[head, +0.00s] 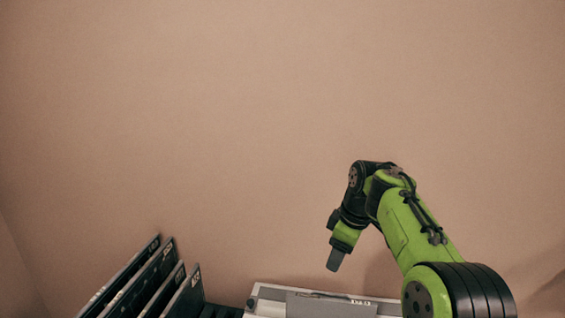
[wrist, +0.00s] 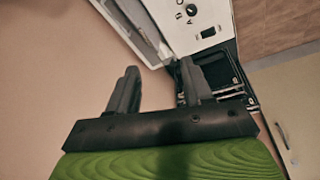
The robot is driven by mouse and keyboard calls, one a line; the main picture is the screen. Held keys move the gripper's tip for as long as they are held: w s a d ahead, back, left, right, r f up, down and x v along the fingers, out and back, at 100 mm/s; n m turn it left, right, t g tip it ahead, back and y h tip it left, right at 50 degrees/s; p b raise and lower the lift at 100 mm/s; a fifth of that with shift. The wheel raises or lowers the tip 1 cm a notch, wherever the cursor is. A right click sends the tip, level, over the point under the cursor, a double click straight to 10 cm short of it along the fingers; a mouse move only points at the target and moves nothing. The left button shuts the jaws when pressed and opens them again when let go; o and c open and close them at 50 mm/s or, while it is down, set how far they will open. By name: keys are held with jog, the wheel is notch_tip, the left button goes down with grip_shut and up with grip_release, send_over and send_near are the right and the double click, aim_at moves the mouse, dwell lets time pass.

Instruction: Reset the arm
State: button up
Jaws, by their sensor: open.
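My arm is green and black and reaches in from the lower right of the head view, bent over at the wrist. My gripper (head: 336,258) points downward above a white machine (head: 268,296) at the bottom edge. In the wrist view my gripper (wrist: 162,85) shows two dark fingers set wide apart, with nothing between them. The gripper is open and empty. The white machine (wrist: 188,32) lies beyond the fingers in that view, and the fingers overlap part of it.
A dark rack (head: 160,285) with several upright, leaning dark panels stands at the lower left. A plain beige wall (head: 250,110) fills the background. In the wrist view a pale cabinet front with a handle (wrist: 282,135) is at the right. The space above the machine looks clear.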

jog(key=s+r+m+t+h+b, duration=0.2)
jog(key=s+m, duration=0.4)
jog(key=s, duration=1.2)
jog(key=s+d+f+m+t+b, duration=0.1)
jog(key=s+f+m, duration=0.4)
jog(key=s, duration=0.9)
notch_tip(320, 180, down, 4)
jog(key=shift+s+d+r+m+t+b, duration=0.25)
jog(key=shift+d+m+t+b, duration=0.05)
jog(key=shift+d+m+b, duration=0.15)
